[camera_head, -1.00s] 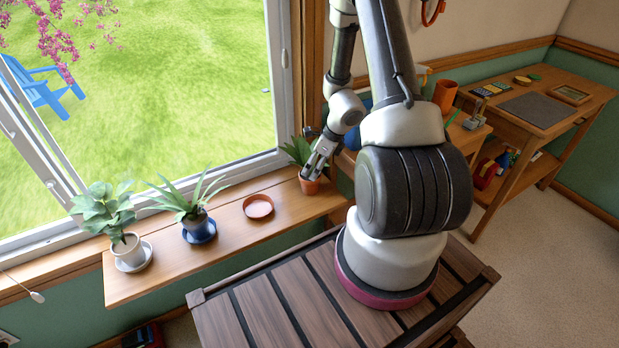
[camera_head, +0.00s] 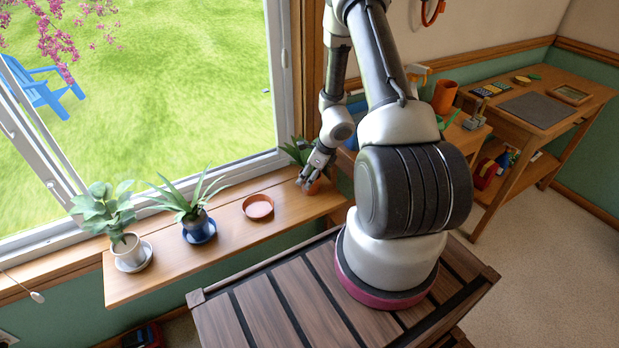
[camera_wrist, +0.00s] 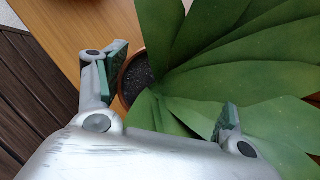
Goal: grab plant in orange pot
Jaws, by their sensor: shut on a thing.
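The plant in the orange pot stands at the right end of the wooden sill shelf. In the head view its green leaves (camera_head: 296,150) show behind my gripper (camera_head: 306,182), which covers most of the orange pot (camera_head: 314,187). In the wrist view the orange pot's rim (camera_wrist: 126,74) and dark soil lie between my two fingers (camera_wrist: 175,82), with broad green leaves (camera_wrist: 215,60) over much of the picture. The fingers stand apart with the pot between them. The right finger's contact is hidden by leaves. The pot appears upright; I cannot tell whether it touches the shelf.
An empty terracotta saucer (camera_head: 258,206) sits left of my gripper on the shelf (camera_head: 230,235). Further left are a plant in a blue pot (camera_head: 196,221) and one in a white pot (camera_head: 127,247). The window is behind; a slatted wooden surface (camera_head: 265,310) is in front.

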